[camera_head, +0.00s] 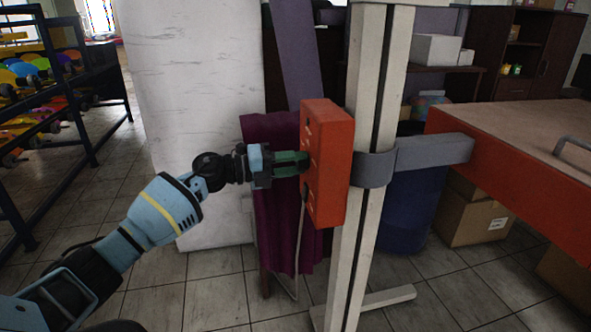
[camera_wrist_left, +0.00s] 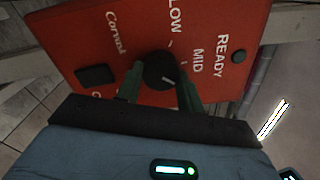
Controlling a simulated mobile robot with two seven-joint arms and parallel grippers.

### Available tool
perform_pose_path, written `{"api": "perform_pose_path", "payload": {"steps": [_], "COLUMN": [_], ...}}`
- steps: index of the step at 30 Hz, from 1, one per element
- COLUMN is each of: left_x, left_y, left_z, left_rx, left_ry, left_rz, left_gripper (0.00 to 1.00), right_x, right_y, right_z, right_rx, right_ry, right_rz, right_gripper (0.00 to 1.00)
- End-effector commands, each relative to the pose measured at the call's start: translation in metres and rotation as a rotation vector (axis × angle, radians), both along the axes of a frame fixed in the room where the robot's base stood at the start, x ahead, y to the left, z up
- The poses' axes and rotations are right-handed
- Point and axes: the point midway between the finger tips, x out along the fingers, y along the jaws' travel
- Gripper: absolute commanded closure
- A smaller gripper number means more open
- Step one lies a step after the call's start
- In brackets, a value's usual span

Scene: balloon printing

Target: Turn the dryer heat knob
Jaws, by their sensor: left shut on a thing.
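The dryer control box (camera_head: 332,165) is a red-orange box fixed to a pale upright post. In the left wrist view its red face (camera_wrist_left: 130,40) carries the words LOW, MID and READY. The heat knob (camera_wrist_left: 160,70) is round and black with a pale pointer mark. My left gripper (camera_wrist_left: 160,85) has its two green fingers on either side of the knob and is shut on it. In the head view the left gripper (camera_head: 303,163) reaches the box's left face, and the knob is hidden there. My right gripper is not in view.
The pale post (camera_head: 378,120) carries a grey bracket (camera_head: 430,152) to the right. An orange-edged table (camera_head: 520,165) stands at right. A purple cloth (camera_head: 272,200) hangs behind my left gripper. A dark rack (camera_head: 85,110) stands at left, with open tiled floor before it.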

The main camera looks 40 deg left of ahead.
Motion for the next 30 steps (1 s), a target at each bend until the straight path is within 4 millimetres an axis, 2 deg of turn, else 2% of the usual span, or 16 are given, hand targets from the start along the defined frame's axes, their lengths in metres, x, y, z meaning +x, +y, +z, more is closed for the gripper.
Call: {"api": "perform_pose_path", "payload": {"steps": [3,13,30], "left_x": [0.000,0.000,0.000], "left_y": [0.000,0.001,0.001], "left_z": [-0.004,-0.003,-0.002], "left_rx": [0.077,0.233,0.298], "left_ry": [-0.063,-0.195,-0.252], "left_rz": [0.000,-0.001,-0.001], "left_gripper": [0.86,0.86,0.86], "right_x": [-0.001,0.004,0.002], "right_y": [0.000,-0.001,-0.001], "right_z": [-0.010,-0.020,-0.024], "right_rx": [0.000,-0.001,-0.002], "right_ry": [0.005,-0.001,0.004], "right_rz": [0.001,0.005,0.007], "right_gripper": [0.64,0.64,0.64]}}
